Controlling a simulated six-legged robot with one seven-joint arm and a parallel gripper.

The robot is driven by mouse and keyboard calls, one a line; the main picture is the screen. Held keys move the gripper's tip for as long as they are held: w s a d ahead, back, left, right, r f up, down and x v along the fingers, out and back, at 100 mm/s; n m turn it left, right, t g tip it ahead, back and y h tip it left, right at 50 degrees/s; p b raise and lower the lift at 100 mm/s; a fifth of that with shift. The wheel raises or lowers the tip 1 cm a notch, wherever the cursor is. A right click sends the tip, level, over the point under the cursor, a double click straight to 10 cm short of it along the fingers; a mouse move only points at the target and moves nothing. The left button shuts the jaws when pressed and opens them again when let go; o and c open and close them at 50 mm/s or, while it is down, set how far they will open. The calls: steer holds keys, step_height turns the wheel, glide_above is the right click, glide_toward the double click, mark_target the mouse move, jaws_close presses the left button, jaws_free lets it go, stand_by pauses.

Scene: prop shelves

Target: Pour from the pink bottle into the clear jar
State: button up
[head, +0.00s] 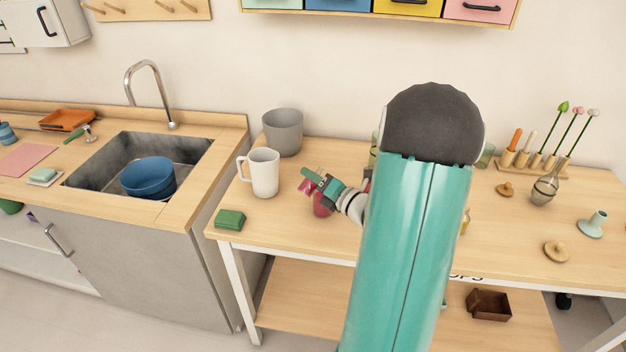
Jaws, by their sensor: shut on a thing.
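My gripper (318,180) is over the left part of the wooden table, to the right of the white mug. It is shut on a pink thing, which looks like the pink bottle (322,207); the fingers and wrist cover much of it. Pink also shows at the left of the fingers, so its tilt is hard to read. A clear, greenish glass vessel (375,150) shows as a sliver behind the left edge of my arm. Another glass vessel (486,156) stands just right of my arm. I cannot tell which one is the clear jar.
A white mug (264,173), a grey pot (283,132) and a green block (230,219) stand at the table's left. A wooden rack (530,165) with stems, a grey vase (544,190) and small knobs are at the right. My arm hides the table's middle.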

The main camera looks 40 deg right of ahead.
steer(key=shift+d+r+n, duration=0.15)
steer(key=shift+r+n, duration=0.1)
steer(key=shift+n, duration=0.85)
steer(key=shift+d, duration=0.15)
steer(key=shift+d+r+n, duration=0.1)
steer(key=shift+r+n, duration=0.05)
steer(key=shift+n, duration=1.25)
